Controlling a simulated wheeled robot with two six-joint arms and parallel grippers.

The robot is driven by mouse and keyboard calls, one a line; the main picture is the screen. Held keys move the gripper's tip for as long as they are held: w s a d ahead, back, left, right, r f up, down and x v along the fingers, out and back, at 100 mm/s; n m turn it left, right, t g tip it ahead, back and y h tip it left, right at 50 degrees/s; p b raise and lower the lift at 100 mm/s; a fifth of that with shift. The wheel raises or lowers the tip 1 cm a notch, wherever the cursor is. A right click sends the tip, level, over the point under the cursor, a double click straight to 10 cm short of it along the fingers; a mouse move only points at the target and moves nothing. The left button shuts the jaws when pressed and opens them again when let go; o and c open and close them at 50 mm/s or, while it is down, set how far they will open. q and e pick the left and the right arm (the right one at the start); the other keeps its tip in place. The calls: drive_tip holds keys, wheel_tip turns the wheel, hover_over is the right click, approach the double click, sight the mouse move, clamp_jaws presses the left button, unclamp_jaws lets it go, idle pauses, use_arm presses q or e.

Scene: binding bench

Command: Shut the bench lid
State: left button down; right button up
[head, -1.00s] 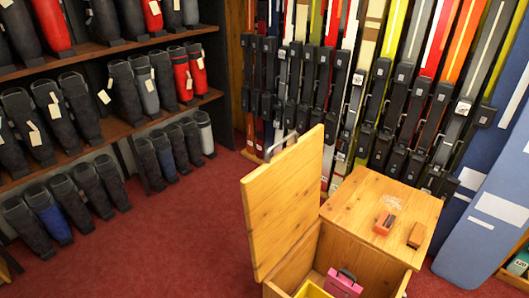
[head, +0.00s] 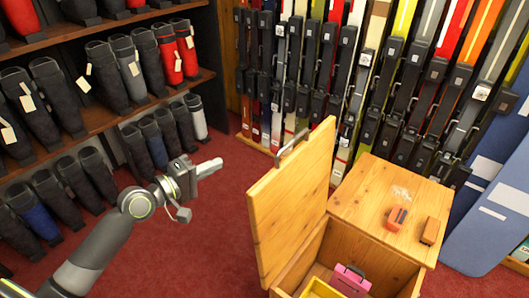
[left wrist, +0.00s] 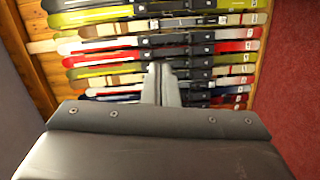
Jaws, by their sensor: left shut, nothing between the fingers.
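The wooden bench lid (head: 292,200) stands open, raised nearly upright, with a metal handle (head: 293,144) at its top edge. The open bench box (head: 340,246) is to its right. My left gripper (head: 216,166) is shut and empty, in the air to the left of the lid and apart from it. In the left wrist view its closed fingers (left wrist: 161,84) point at the ski rack. My right gripper is not in view.
Inside the box are a pink case (head: 350,279) and a yellow bin (head: 320,289). A red-orange tool (head: 397,218) and a brown block (head: 429,231) lie on the fixed top (head: 375,190). Boot shelves (head: 75,100) stand left, skis (head: 330,70) behind. Red carpet (head: 190,245) is clear between.

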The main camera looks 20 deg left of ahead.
use_arm(q)
drive_tip(key=w+d+r+h+p, duration=0.1)
drive_tip(key=w+d+r+p, duration=0.2)
drive_tip(key=d, duration=0.8)
drive_tip(key=shift+w+d+h, duration=0.3)
drive_tip(key=shift+w+d, duration=0.05)
drive_tip(key=shift+w, duration=0.9)
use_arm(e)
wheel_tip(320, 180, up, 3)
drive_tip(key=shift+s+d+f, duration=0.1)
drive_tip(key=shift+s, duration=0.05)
use_arm(q)
drive_tip(key=shift+d+r, duration=0.1)
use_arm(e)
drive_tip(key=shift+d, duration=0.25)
